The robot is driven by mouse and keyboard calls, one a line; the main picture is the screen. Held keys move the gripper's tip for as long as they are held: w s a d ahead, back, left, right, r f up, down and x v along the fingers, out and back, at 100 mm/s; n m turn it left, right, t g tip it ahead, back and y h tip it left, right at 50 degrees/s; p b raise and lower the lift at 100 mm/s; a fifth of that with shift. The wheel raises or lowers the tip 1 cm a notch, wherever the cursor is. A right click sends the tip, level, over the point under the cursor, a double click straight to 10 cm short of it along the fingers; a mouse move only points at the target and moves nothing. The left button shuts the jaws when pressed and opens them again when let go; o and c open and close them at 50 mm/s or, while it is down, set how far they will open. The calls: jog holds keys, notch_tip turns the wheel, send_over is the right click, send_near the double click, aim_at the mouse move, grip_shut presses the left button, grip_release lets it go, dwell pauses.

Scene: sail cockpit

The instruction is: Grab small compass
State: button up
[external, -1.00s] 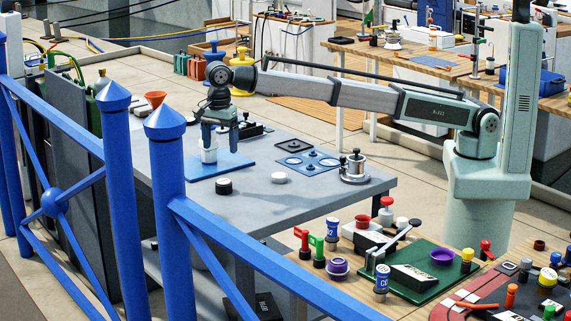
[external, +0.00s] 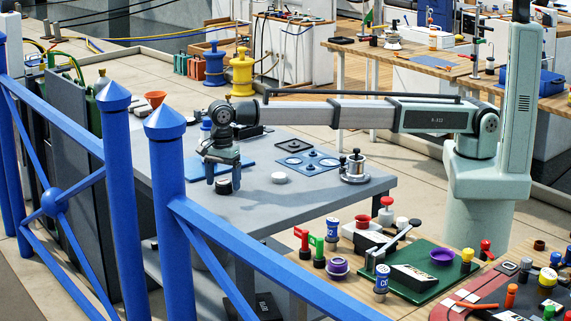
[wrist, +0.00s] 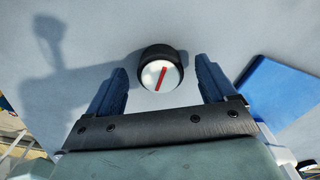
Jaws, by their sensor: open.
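The small compass (wrist: 160,73) is a round black-rimmed disc with a white face and a red needle. In the wrist view it lies on the grey table just beyond and between the fingertips. My gripper (wrist: 161,75) is open, with a blue finger on each side of the compass. In the external view the compass (external: 223,185) shows as a dark round thing low between the fingers of my gripper (external: 223,180). I cannot tell whether the fingers touch it.
The table front (external: 260,205) is clear. A blue railing (external: 215,227) crosses the foreground.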

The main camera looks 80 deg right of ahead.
jog(key=shift+f, duration=0.25)
jog(key=c, duration=1.2)
